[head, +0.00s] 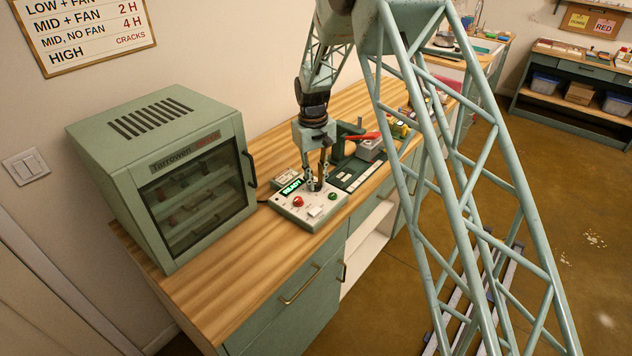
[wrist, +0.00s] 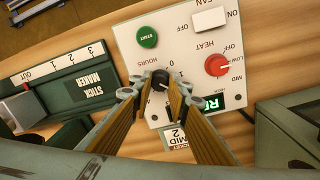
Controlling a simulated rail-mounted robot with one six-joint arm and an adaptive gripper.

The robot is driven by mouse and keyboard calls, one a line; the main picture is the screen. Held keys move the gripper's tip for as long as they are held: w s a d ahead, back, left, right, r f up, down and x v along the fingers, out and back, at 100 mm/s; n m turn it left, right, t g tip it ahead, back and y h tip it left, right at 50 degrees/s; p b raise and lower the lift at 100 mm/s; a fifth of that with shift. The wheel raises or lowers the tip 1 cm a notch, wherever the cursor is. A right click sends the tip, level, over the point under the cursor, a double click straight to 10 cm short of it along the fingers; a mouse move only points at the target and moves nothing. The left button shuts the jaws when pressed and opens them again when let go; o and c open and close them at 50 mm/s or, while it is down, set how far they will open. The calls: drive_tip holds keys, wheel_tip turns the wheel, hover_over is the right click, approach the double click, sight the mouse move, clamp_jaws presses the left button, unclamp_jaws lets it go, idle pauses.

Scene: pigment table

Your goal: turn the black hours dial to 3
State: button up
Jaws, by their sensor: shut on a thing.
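The white control box (head: 312,211) stands on the wooden counter, its display reading READY. In the wrist view its panel (wrist: 190,42) shows the HOURS label beside the black hours dial (wrist: 160,79). My gripper (wrist: 159,88) is shut on this dial from above, one finger on each side. In the head view my gripper (head: 316,184) reaches down onto the box and hides the dial. The numerals 0 and 1 show near the dial; its other numerals are covered by the fingers. I cannot tell which number the dial points to.
A red HEAT knob (wrist: 217,65), a white FAN switch (wrist: 210,19) and a green START button (wrist: 147,37) sit close by on the panel. The green stick maker (wrist: 70,84) lies beside the box. A glass-fronted oven (head: 170,170) stands left on the counter (head: 235,285).

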drive_tip(key=m, duration=0.4)
drive_tip(key=shift+m, duration=0.3)
drive_tip(key=shift+w+m, duration=0.1)
drive_tip(key=shift+m, duration=2.2)
drive_tip(key=o, duration=0.9)
drive_tip(key=shift+r, duration=0.1)
drive_tip(key=r, duration=1.2)
drive_tip(key=shift+a, duration=0.2)
